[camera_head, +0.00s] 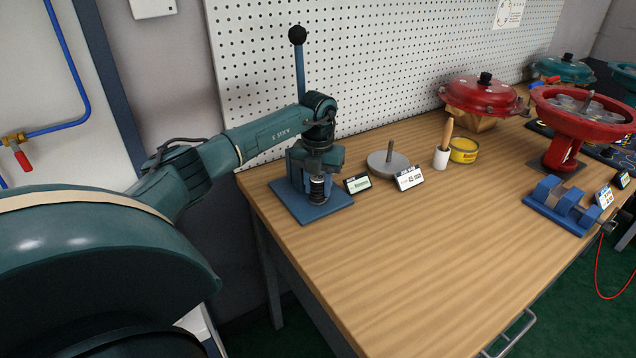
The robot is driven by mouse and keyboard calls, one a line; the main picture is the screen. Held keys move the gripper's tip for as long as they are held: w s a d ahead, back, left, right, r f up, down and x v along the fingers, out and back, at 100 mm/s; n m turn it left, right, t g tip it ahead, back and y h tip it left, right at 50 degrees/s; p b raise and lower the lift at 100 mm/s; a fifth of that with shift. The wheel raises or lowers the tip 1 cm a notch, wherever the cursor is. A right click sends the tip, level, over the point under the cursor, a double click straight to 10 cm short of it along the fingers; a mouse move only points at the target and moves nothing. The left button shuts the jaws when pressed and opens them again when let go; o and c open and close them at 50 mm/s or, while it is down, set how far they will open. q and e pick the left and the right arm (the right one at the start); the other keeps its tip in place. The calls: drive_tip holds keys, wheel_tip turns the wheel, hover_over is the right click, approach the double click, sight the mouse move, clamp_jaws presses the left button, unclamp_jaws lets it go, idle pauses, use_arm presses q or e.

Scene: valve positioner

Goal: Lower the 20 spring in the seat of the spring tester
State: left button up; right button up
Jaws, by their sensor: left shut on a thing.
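The spring tester has a blue base plate (290,206) near the table's left end and an upright lever with a black knob (298,36). A small dark coil spring (318,190) is upright over the tester's base, below my left gripper. My left gripper (318,172) points down at the tester and is shut on the spring. The hand covers much of the tester's column and the spring's upper part. I cannot tell whether the spring's lower end touches the seat. No number on the spring is readable. My right gripper is out of view.
Further right are a brush (443,150), a yellow tin (464,150), red housings (482,96) and a blue vise (560,205). The front middle tabletop is clear.

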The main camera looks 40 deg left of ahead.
use_arm(q)
drive_tip(key=shift+f, duration=0.25)
drive_tip(key=o, duration=1.1)
drive_tip(key=shift+r, duration=0.1)
drive_tip(key=shift+a, duration=0.1)
